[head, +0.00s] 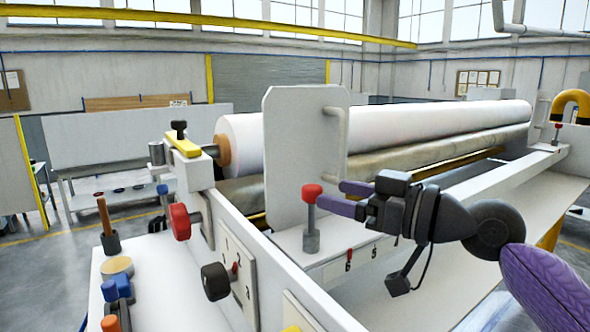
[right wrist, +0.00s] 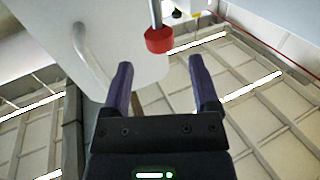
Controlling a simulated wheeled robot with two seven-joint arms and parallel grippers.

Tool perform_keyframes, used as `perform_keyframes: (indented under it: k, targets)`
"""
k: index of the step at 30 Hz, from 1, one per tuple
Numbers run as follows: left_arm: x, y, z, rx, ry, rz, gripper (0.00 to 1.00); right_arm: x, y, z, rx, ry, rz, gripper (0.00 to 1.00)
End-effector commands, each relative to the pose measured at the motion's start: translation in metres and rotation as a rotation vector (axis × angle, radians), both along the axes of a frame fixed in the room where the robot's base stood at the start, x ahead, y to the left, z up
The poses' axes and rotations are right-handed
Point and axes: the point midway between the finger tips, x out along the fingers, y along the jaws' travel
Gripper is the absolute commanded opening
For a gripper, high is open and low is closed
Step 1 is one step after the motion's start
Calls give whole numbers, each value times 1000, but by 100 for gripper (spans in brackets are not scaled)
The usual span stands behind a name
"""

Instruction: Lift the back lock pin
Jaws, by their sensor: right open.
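A lock pin (head: 312,195) with a red cap and grey shaft stands upright in a dark grey socket on the white frame, in front of the white end plate (head: 290,150). I cannot tell from its looks alone whether it is the back one. My right gripper (head: 338,196) is open beside the cap, its purple fingers pointing left at it. In the right wrist view the red cap (right wrist: 159,40) shows just beyond and between the open fingertips (right wrist: 158,66), with nothing held. Another red-capped pin (head: 557,129) stands at the far right. My left gripper is out of view.
A large white roll (head: 390,135) lies behind the end plate, which has a bar handle (head: 336,132). A red knob (head: 180,221) and a black knob (head: 215,281) stick out from the frame. A white bench (head: 160,290) with small tools stands at left.

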Motion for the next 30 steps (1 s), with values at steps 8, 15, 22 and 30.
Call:
perform_keyframes:
  k: [8,15,22,30]
  targets:
    - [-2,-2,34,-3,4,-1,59,29,48,5,2,1,0,77]
    - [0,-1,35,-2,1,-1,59,34,56,0,-1,0,-1,77]
    - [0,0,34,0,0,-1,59,34,55,0,-1,1,-1,50]
    - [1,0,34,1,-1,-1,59,34,55,1,0,0,-1,0]
